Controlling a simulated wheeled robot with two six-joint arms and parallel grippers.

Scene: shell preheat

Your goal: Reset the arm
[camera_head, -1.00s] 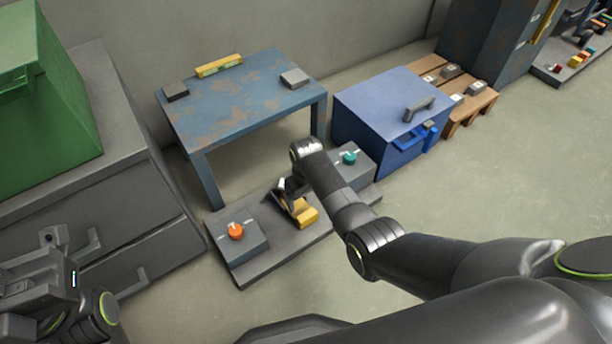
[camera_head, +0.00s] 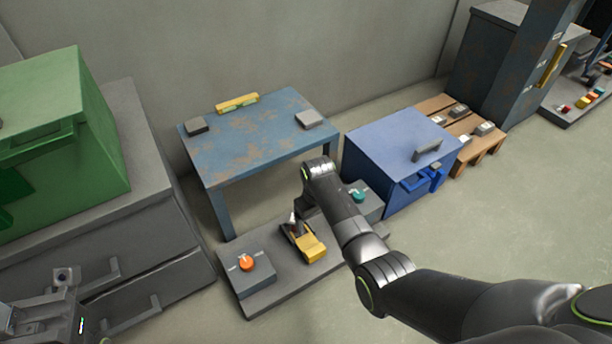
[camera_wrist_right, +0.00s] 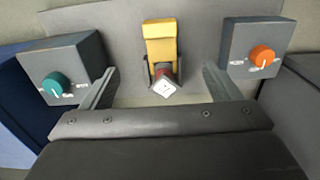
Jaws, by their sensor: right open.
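My right arm reaches over the low grey panel (camera_head: 265,297) on the floor. My right gripper (camera_head: 299,222) is beside the yellow-handled lever (camera_head: 312,249) in the middle of that panel. In the right wrist view the gripper's fingers (camera_wrist_right: 162,90) are wide apart, with the yellow lever (camera_wrist_right: 160,42), its dark red part and a white tag showing between them in the picture. Nothing is seen held. Contact with the lever cannot be told. My left gripper (camera_head: 85,300) is at the lower left before the grey drawers; its jaw state is unclear.
An orange knob (camera_head: 247,263) and a teal knob (camera_head: 359,194) flank the lever on grey boxes. A worn blue table (camera_head: 255,145) stands behind. A blue chest (camera_head: 390,150) is right of it, a green bin (camera_head: 95,150) left. Open floor (camera_head: 510,230) lies at the right.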

